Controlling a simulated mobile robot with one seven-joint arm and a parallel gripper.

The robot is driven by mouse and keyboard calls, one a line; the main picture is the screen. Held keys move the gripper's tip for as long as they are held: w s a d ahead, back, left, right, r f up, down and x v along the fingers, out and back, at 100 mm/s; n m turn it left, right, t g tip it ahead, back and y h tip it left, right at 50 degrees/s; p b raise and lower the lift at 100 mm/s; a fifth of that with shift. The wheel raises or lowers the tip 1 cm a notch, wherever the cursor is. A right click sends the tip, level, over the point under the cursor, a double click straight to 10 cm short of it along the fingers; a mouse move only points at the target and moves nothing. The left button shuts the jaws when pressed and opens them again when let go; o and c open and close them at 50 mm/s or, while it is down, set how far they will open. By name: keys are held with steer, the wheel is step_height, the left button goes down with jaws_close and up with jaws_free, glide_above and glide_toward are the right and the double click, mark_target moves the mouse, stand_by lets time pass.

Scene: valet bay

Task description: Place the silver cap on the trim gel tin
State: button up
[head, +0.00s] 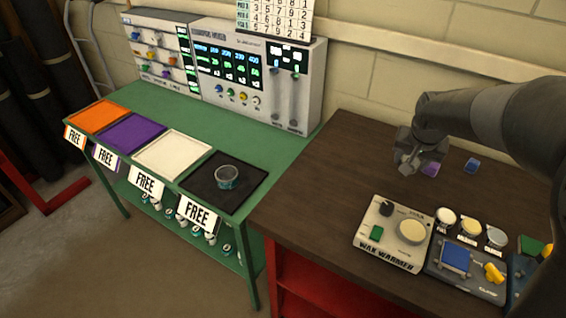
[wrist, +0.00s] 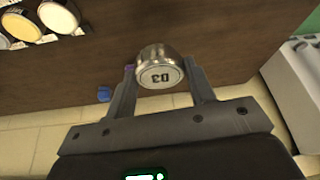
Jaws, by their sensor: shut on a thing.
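My gripper (head: 408,160) is over the dark brown table. In the wrist view its two fingers (wrist: 160,88) are shut on a round silver cap (wrist: 160,66) with a pale face marked with dark characters, like "03". In the head view the cap is hard to make out. Three open tins stand in a row by the wax warmer: cream (head: 445,218), yellow (head: 470,228) and greyish white (head: 496,240). Their labels are too small to read. A teal-sided open tin (head: 227,178) stands on the black tray. I cannot tell which is the trim gel tin.
A purple cap (head: 431,170) and a blue cap (head: 472,165) lie on the table (head: 350,150) near my gripper. The wax warmer (head: 390,235) and a blue-padded device (head: 456,260) line the front. The green bench (head: 195,100) at left holds coloured trays, including the black one (head: 250,192).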

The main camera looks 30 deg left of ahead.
steer(key=a+f+n, duration=0.2)
steer(key=a, duration=1.3)
steer(key=n+y, duration=0.2)
steer(key=n, duration=0.1)
glide_above(234, 174)
steer(key=s+d, duration=0.1)
steer(key=shift+g, duration=0.4)
step_height(234, 174, down, 10)
steer(key=shift+s, duration=0.15)
steer(key=shift+a+f, duration=0.1)
steer(key=shift+f, duration=1.95)
steer(key=shift+f, duration=0.15)
steer(key=o, duration=1)
steer(key=shift+c, duration=0.2)
